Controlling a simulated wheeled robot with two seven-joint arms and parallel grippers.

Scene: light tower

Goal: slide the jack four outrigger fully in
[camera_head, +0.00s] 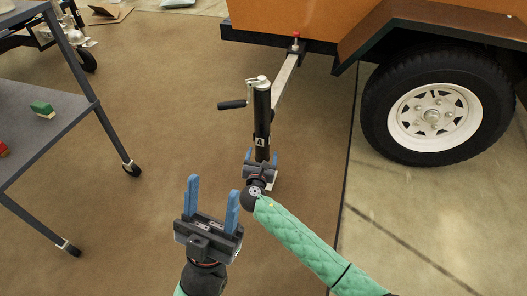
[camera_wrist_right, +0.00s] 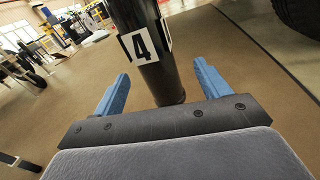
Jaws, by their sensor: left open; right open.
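The jack four (camera_head: 262,115) is an upright black tube with a white "4" label and a crank handle (camera_head: 232,104) pointing left. Its silver outrigger bar (camera_head: 286,78) runs from the jack up to the orange trailer, with a visible length outside. A red-topped pin (camera_head: 295,40) stands where the bar meets the trailer. My right gripper (camera_head: 262,157) is open low at the jack. In the right wrist view the blue fingers (camera_wrist_right: 162,72) stand on either side of the tube (camera_wrist_right: 145,45), apart from it. My left gripper (camera_head: 212,188) is open and empty, nearer and left of the jack.
The orange trailer (camera_head: 285,18) fills the back right, with a large wheel (camera_head: 437,110) right of the jack. A grey wheeled shelf (camera_head: 50,120) with a green block (camera_head: 41,108) stands at left. Brown floor between shelf and jack is clear.

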